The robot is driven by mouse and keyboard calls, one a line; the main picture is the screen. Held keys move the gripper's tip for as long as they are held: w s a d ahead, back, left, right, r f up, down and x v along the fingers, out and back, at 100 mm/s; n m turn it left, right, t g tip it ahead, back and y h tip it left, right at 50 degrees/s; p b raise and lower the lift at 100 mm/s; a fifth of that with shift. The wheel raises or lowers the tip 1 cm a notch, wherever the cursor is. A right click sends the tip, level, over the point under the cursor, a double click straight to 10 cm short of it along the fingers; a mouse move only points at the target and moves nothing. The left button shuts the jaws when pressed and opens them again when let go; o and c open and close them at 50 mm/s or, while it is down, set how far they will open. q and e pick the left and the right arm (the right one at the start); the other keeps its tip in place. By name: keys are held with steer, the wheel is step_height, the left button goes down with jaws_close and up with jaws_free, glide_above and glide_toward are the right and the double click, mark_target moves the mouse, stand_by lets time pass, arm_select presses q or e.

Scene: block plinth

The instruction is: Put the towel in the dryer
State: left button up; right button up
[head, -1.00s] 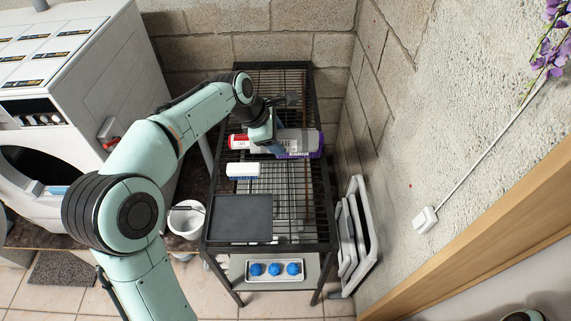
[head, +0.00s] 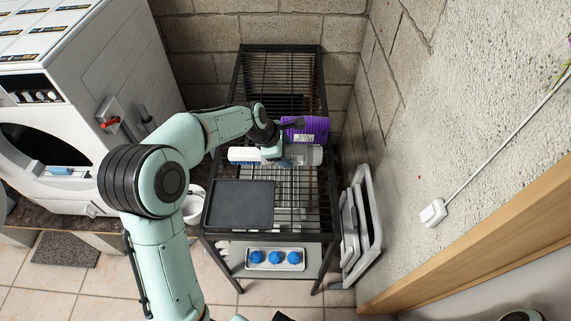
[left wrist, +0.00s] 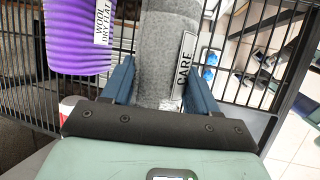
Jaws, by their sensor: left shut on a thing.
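A rolled grey towel (head: 302,155) with a white label reading "CARE" is between the blue fingers of my left gripper (left wrist: 158,82), which is shut on it. The towel's body fills the middle of the left wrist view (left wrist: 165,55). In the head view the gripper (head: 275,152) is over the rack, and part of the towel is hidden behind it. A purple ribbed roll (head: 312,126), labelled "WOOL DRY FLAT", lies just behind the towel. The white dryer (head: 45,110) stands at the left with a dark round opening (head: 30,148).
The black wire rack (head: 330,190) holds a dark flat tray (head: 240,205) and a white-and-blue brush (head: 238,155). A tray of blue balls (head: 272,268) is on its lower shelf. A white bucket (head: 192,208) stands between dryer and rack. Folded frames (head: 358,225) lean at right.

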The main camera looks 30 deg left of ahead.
arm_select(q)
step_height(320, 180, down, 5)
steer(key=shift+f+b, duration=0.2)
steer(key=shift+b, duration=0.2)
steer(key=shift+f, duration=0.2)
steer(key=o, duration=1.2)
steer(key=shift+r, duration=0.15)
